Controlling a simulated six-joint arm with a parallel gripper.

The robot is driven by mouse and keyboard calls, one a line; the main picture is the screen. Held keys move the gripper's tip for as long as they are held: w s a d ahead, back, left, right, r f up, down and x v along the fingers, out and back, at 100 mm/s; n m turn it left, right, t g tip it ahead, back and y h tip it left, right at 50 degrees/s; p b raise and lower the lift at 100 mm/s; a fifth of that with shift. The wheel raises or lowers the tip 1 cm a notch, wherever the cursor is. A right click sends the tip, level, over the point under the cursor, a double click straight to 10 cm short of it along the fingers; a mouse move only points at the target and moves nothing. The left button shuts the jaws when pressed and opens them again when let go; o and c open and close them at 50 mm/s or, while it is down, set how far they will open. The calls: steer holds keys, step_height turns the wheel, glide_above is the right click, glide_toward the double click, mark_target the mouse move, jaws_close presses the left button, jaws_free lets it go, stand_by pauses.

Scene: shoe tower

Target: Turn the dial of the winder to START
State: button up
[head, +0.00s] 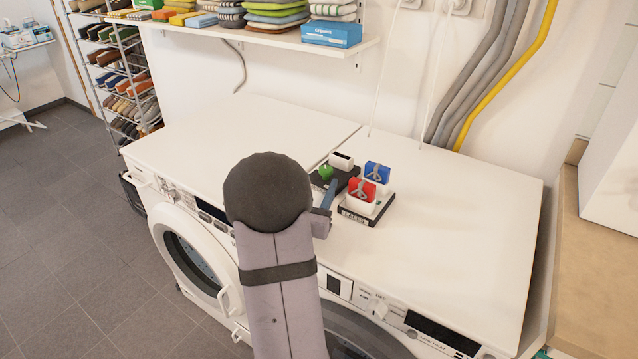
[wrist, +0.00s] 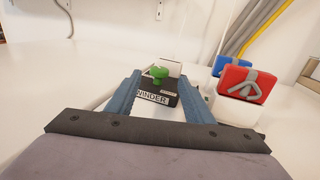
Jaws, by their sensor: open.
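The winder (wrist: 153,92) is a small dark box with a white label reading WINDER on its front, standing on the white washer top. Its green dial (wrist: 160,74) is on top, and it also shows in the head view (head: 326,172). A white block stands behind the dial. My gripper (wrist: 158,80) is open, with one blue finger on each side of the dial in the wrist view. I cannot tell whether the fingers touch it. In the head view my arm hides part of the winder, and no START mark is readable.
Right of the winder, a dark-based unit (head: 353,216) holds a red block (head: 362,190) and a blue block (head: 377,172) with grey knobs, close to my right finger. The white machine top (head: 455,215) is clear to the right. A shelf (head: 290,42) with folded cloths hangs behind.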

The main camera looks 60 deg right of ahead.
mark_target(320, 170)
steer(key=w+d+r+m+g, duration=0.1)
steer(key=g, duration=0.1)
steer(key=w+d+r+m+g+h, duration=0.1)
steer(key=m+g, duration=0.1)
steer(key=w+d+r+m+g+h, duration=0.1)
steer(key=d+g, duration=0.1)
steer(key=g, duration=0.1)
steer(key=shift+r, duration=0.35)
steer(key=shift+w+m+g, duration=0.35)
steer(key=shift+m+g, duration=0.45)
steer(key=shift+g, duration=0.3)
steer(key=a+f+m+g+y, duration=0.1)
steer(key=w+m+g+y, duration=0.1)
steer(key=a+f+m+g+y, duration=0.1)
steer(key=g, duration=0.1)
steer(key=shift+w+a+f, duration=0.35)
steer(key=shift+w+a+f+g+y, duration=0.15)
steer(key=shift+a+f+g+y, duration=0.15)
steer(key=shift+a+f, duration=0.05)
steer(key=shift+p+x, duration=0.4)
steer(key=shift+x, duration=3.25)
steer(key=shift+c, duration=0.5)
steer(key=c, duration=0.9)
